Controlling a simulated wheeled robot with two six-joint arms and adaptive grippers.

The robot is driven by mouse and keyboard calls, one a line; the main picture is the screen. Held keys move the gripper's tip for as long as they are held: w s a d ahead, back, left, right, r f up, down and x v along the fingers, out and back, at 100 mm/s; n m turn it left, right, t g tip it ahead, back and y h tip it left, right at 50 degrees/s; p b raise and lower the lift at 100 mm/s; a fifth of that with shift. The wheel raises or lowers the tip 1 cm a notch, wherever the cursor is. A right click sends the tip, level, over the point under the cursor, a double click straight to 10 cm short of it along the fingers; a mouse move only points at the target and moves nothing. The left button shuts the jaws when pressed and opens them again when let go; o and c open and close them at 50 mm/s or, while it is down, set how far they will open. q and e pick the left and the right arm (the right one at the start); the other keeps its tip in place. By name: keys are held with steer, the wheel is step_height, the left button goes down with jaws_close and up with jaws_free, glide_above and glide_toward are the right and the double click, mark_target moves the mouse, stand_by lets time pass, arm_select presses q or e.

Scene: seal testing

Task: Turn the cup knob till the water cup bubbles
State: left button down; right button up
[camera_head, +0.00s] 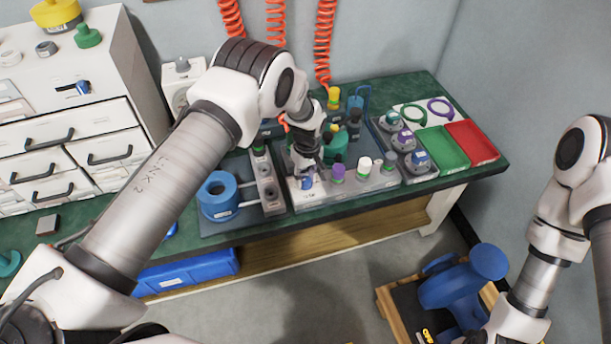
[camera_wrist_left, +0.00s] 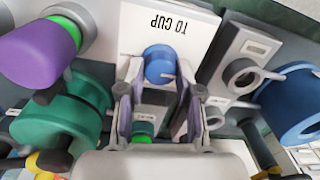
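The blue cup knob (camera_wrist_left: 160,64) stands on a white plate marked "TO CUP" in the left wrist view. It also shows low on the front of the bench rig (camera_head: 306,183) in the head view. My left gripper (camera_wrist_left: 160,72) has its two fingers on either side of this knob, with narrow gaps that look open. The gripper also shows in the head view (camera_head: 305,168), pointing down over the rig. A blue round vessel (camera_head: 218,195) stands left of the rig; I cannot tell whether it is the water cup. No bubbles are visible. My right gripper is out of view.
A purple knob (camera_head: 338,173) and a white-topped knob (camera_head: 365,166) stand right of the cup knob. Green (camera_head: 442,147) and red (camera_head: 472,143) trays lie at the bench's right. A white drawer cabinet (camera_head: 70,140) stands left.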

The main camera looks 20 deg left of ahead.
arm_select(q)
steer(key=shift+m, duration=0.4)
steer(key=shift+m+b, duration=0.45)
steer(key=shift+m, duration=0.45)
steer(key=m, duration=0.2)
steer(key=shift+m, duration=0.3)
steer(key=m, duration=0.3)
steer(key=shift+d+m+b, duration=0.1)
steer(key=shift+m+b, duration=0.2)
steer(key=shift+m, duration=1.4)
steer(key=c, duration=0.8)
jaws_free()
steer(key=shift+s, duration=0.1)
